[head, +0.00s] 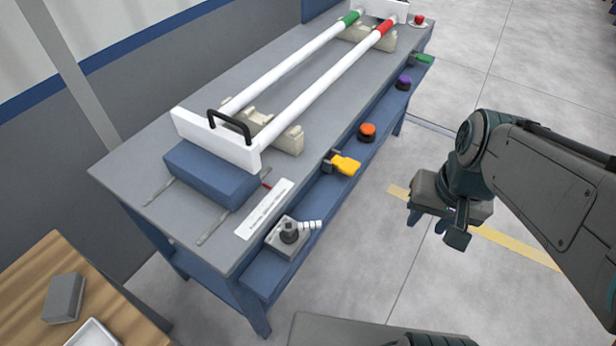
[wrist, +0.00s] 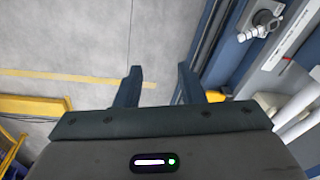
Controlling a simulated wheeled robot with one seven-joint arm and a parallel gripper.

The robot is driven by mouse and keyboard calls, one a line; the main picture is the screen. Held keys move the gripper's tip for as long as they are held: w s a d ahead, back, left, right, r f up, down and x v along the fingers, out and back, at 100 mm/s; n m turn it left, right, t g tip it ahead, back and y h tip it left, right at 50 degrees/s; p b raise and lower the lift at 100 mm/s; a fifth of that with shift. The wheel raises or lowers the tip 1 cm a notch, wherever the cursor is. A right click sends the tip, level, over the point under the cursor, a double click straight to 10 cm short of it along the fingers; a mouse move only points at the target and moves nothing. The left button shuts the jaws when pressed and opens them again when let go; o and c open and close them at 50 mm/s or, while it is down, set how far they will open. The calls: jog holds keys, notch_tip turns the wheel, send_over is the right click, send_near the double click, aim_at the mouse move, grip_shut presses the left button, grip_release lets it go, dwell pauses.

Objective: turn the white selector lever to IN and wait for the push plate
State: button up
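The white selector lever (head: 311,225) points to the right from a dark knob on a grey box (head: 284,237) on the blue front ledge of the bench. The lever also shows in the wrist view (wrist: 252,34), at the upper right. The white push plate (head: 215,140) with a black handle stands across the near ends of two white pipes (head: 300,62), (head: 330,88). A blue block (head: 208,176) sits in front of it. My gripper (head: 440,228) is in the air right of the bench, apart from the lever. In the wrist view its fingers (wrist: 158,88) are apart with nothing between them.
The ledge also carries a yellow lever (head: 345,164), an orange button (head: 367,131), a purple button (head: 404,83) and a green lever (head: 424,59). A wooden table (head: 40,285) stands at the lower left. Open floor lies right of the bench.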

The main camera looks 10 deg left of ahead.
jog(key=a+f+m+g+y+b, duration=0.3)
jog(key=a+f+g+b, duration=0.1)
jog(key=f, duration=0.4)
jog(key=m+g+y+b, duration=0.3)
jog(key=m+y+b, duration=0.75)
jog(key=y, duration=0.35)
send_near(311, 224)
jog(key=b+x, duration=0.1)
jog(key=x, duration=0.9)
jog(key=shift+c, duration=0.2)
grip_shut()
